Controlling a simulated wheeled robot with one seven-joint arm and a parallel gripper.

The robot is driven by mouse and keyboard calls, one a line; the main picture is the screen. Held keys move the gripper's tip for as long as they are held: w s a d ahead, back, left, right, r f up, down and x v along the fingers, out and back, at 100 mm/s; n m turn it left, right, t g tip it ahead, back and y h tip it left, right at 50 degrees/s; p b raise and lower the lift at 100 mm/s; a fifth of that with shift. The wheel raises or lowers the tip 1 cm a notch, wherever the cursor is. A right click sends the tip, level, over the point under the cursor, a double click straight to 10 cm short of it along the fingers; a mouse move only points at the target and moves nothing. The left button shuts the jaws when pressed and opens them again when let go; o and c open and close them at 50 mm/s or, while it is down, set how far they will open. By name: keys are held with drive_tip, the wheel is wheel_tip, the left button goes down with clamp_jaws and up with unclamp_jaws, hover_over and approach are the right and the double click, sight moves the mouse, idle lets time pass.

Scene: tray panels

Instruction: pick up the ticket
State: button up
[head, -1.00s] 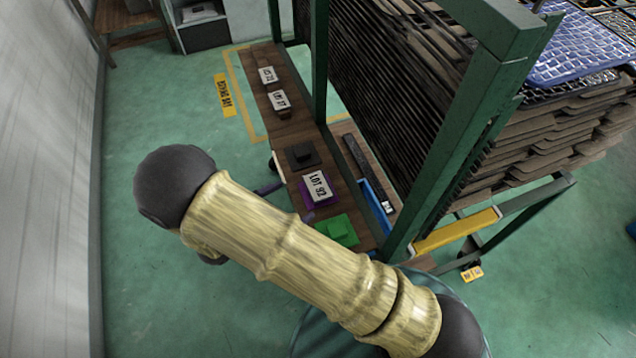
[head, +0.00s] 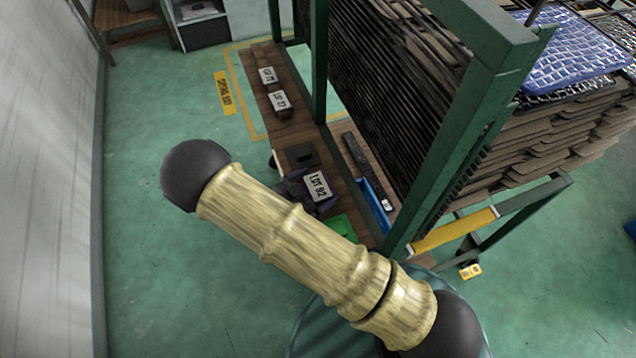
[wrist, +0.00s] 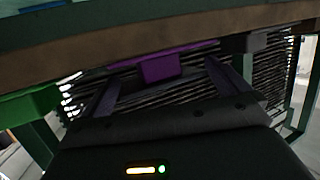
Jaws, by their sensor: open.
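A white ticket reading LOT 92 (head: 318,187) lies on a purple holder at the edge of a brown wooden shelf. The holder's purple underside (wrist: 160,66) hangs below the shelf edge in the wrist view, where the ticket's face is hidden. My gripper (wrist: 163,74) is open, with one finger on each side of the purple block, and nothing is clamped. I cannot tell whether the fingers touch it. In the head view my arm hides most of the gripper; a dark part shows just left of the holder.
A green block (head: 352,230) and a dark block (head: 301,155) flank the purple holder. Two more tickets (head: 279,101) (head: 267,75) lie farther along the shelf. A green rack post (head: 450,130) and stacked trays (head: 550,130) stand right. Floor at left is clear.

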drive_tip(key=shift+w+d+f, duration=0.2)
drive_tip(key=shift+w+d, duration=0.25)
drive_tip(key=shift+d, duration=0.1)
drive_tip(key=shift+a, duration=0.15)
drive_tip(key=shift+s, duration=0.15)
drive_tip(key=c, duration=0.6)
